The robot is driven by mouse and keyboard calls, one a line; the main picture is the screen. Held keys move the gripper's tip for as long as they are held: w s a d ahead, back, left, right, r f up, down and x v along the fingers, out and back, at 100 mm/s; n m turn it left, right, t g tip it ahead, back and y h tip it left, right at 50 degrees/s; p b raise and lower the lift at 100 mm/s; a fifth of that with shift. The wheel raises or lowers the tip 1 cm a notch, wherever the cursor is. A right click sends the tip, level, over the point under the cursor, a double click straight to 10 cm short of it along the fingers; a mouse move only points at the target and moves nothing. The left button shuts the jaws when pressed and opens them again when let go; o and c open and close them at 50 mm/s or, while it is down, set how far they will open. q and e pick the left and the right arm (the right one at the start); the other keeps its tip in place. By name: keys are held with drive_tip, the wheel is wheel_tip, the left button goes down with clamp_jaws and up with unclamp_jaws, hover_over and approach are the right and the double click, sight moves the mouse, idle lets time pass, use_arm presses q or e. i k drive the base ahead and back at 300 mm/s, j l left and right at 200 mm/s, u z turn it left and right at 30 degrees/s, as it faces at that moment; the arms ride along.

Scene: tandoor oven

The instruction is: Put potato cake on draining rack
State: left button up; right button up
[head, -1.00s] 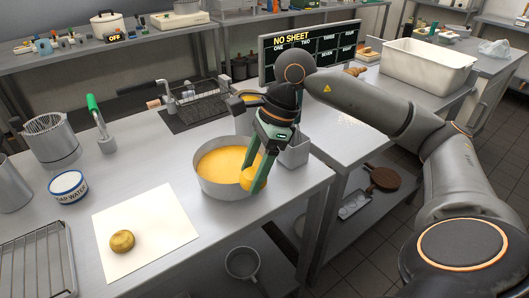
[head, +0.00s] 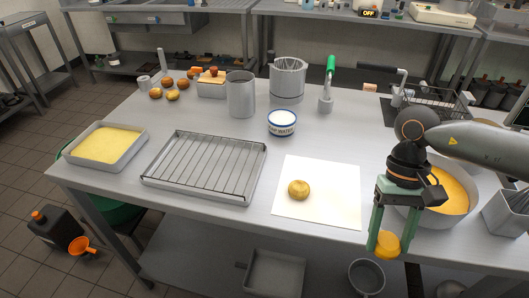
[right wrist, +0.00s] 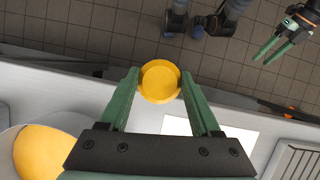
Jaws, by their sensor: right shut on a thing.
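My right gripper (head: 385,252) is shut on a yellow-coated potato cake (head: 386,242), held between its green fingertips just off the table's front edge. The cake shows as a round yellow disc in the right wrist view (right wrist: 160,82). The draining rack (head: 204,168), a wire grid in a shallow metal tray, lies left of the gripper and is empty. A plain brown potato cake (head: 299,190) sits on white paper (head: 335,200) between rack and gripper. My left gripper (right wrist: 279,45) shows open and empty in the right wrist view, over the floor; the head view does not show it.
A pan of yellow batter (head: 447,216) stands behind the right gripper. A tray of yellow stuff (head: 107,145) lies left of the rack. Behind are a salt-water-type tub (head: 282,124), metal canisters (head: 241,95) and a green-handled tool (head: 330,85). A pot (head: 367,277) sits below.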

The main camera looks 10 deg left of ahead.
sight(184, 154)
drive_tip(key=u, duration=1.1)
drive_tip(key=i+j+u, duration=0.15)
drive_tip(key=i, duration=0.2)
drive_tip(key=i+j+u, duration=0.15)
drive_tip(key=i, duration=0.2)
